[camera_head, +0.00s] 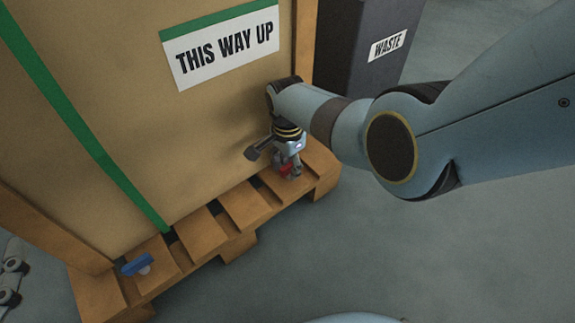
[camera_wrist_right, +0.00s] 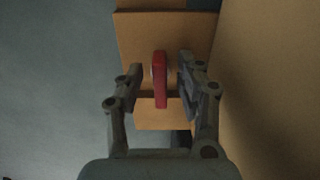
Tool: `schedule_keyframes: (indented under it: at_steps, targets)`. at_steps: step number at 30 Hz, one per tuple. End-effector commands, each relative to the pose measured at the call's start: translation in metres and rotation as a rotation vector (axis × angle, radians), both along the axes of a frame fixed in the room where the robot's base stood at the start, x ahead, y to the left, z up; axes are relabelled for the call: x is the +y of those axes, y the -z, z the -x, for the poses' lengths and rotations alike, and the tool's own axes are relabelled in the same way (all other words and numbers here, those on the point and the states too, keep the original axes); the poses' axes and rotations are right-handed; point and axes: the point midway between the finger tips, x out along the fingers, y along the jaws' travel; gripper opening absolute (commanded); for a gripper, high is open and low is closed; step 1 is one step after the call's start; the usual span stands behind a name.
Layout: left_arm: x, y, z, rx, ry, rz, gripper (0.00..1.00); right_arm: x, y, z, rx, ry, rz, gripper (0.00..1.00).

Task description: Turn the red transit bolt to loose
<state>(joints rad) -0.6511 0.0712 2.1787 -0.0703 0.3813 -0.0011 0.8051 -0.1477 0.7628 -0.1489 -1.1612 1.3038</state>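The red transit bolt (camera_head: 286,169) sits on the near right corner of the wooden pallet (camera_head: 246,207), mostly hidden behind my right gripper (camera_head: 291,170) in the head view. In the right wrist view its red handle (camera_wrist_right: 160,80) stands lengthwise between the fingers of my right gripper (camera_wrist_right: 159,82). The fingers are open, with a small gap on each side of the handle. A grey jointed part at the left edge of the head view looks like my left gripper (camera_head: 11,272). It is cut off, and its fingers cannot be made out.
A blue-handled bolt (camera_head: 137,264) sits on the pallet's left part. A large crate (camera_head: 120,110) with a green strap and a "THIS WAY UP" label (camera_head: 222,47) stands on the pallet. A dark waste bin (camera_head: 345,50) is behind it. The floor to the right is clear.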

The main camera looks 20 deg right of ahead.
Motion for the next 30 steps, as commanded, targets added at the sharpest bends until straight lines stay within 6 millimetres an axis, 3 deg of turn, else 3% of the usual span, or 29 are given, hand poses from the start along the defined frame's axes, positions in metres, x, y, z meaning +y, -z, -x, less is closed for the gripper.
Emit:
schedule_keyframes:
  at_steps: [4, 13, 25, 30]
  targets:
    - [0.0, 0.0, 0.0, 0.0, 0.0, 0.0, 0.4, 0.0, 0.0, 0.0, 0.0, 0.0, 0.0, 0.37]
    - [0.0, 0.0, 0.0, 0.002, 0.0, 0.0, 0.4, 0.0, 0.0, 0.0, 0.0, 0.0, 0.0, 0.0]
    - [0.001, 0.002, 0.0, 0.014, -0.001, 0.0, 0.4, 0.0, -0.001, 0.0, -0.001, -0.032, 0.0, 0.0]
    - [0.002, 0.014, 0.008, 0.073, -0.008, -0.001, 0.4, 0.0, -0.002, 0.0, -0.001, -0.111, 0.0, 0.0]
